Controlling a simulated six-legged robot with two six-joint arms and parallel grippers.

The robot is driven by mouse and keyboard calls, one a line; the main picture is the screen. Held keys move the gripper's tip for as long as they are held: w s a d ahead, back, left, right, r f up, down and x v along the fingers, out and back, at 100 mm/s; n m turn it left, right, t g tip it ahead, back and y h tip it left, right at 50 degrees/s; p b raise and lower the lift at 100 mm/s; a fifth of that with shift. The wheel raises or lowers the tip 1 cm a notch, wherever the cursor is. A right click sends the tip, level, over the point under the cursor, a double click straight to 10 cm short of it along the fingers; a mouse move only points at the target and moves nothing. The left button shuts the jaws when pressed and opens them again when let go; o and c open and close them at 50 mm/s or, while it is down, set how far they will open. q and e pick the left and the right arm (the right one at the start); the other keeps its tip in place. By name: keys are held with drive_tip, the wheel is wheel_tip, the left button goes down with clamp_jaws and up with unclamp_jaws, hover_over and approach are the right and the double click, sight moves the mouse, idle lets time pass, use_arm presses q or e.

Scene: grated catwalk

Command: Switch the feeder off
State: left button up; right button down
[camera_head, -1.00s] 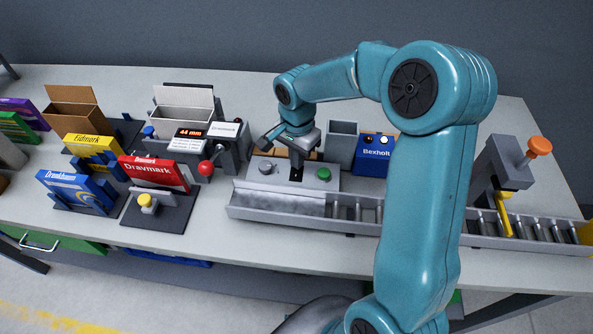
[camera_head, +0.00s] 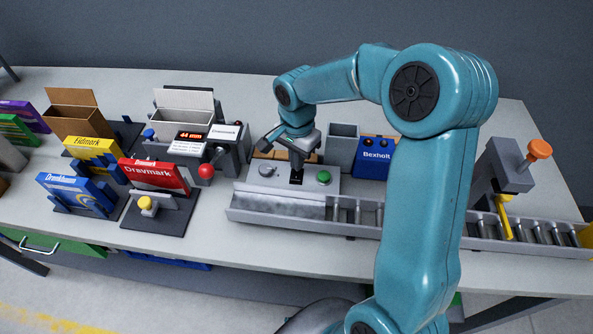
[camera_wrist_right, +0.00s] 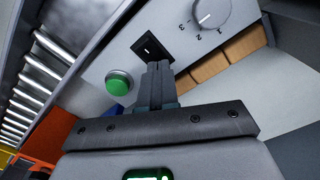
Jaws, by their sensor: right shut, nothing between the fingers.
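The feeder's grey control panel (camera_head: 258,182) carries a grey dial (camera_head: 266,170), a black switch (camera_head: 297,177) and a green button (camera_head: 323,177). In the right wrist view the switch (camera_wrist_right: 150,47) sits between the green button (camera_wrist_right: 119,83) and the numbered dial (camera_wrist_right: 211,12). My right gripper (camera_head: 297,164) is shut and empty, its fingertips just above the switch; the wrist view shows the closed fingers (camera_wrist_right: 157,72) at the switch's near edge. I cannot tell whether they touch it. My left gripper is out of view.
A roller conveyor (camera_head: 350,213) runs along the bench front. A post with an orange knob (camera_head: 539,149) and yellow lever stands at right. Red (camera_head: 152,175), yellow and blue cartons, and a red-knobbed lever (camera_head: 206,171), are at left. My right arm covers part of the conveyor.

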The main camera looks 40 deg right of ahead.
wheel_tip(320, 180, up, 6)
drive_tip(key=p, duration=0.3)
drive_tip(key=shift+f, duration=0.2)
drive_tip(key=shift+s, duration=0.1)
idle(0.4)
